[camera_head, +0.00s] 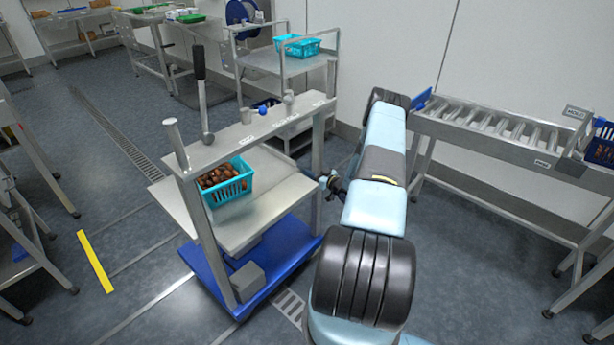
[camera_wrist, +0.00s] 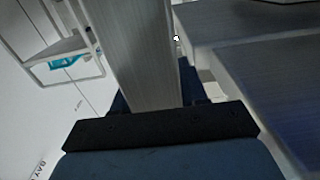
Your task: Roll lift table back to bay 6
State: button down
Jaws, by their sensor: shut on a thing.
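The lift table (camera_head: 250,220) stands left of my arm in the head view, with a blue base, a grey upright frame and a top bar with a lever. A teal crate (camera_head: 230,192) of brown dates sits on its platform. My gripper (camera_head: 329,183) is at the frame's right post, and the head view shows it small and partly hidden by my arm. In the wrist view a grey metal post (camera_wrist: 145,55) runs up from between the dark jaws (camera_wrist: 160,125), and the gripper is shut on it. The fingertips themselves are hidden.
A roller conveyor (camera_head: 500,125) stands to the right along the wall. A shelf cart (camera_head: 285,65) with a teal crate stands behind the lift table. A yellow floor strip (camera_head: 95,261) lies at left, with open floor around it.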

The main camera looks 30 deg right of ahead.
jog(key=w+d, duration=0.1)
jog(key=d, duration=0.5)
jog(key=shift+w+d, duration=0.3)
jog(key=shift+w, duration=0.1)
jog(key=shift+w+d, duration=0.2)
jog(key=shift+d, duration=0.5)
jog(key=shift+w+d, duration=0.2)
jog(key=shift+d, duration=0.5)
jog(key=shift+w+d, duration=0.2)
jog(key=shift+d, duration=0.5)
jog(key=c, duration=0.5)
grip_release()
jog(key=v, duration=1.3)
jog(key=shift+s, duration=0.35)
jog(key=shift+d, duration=0.1)
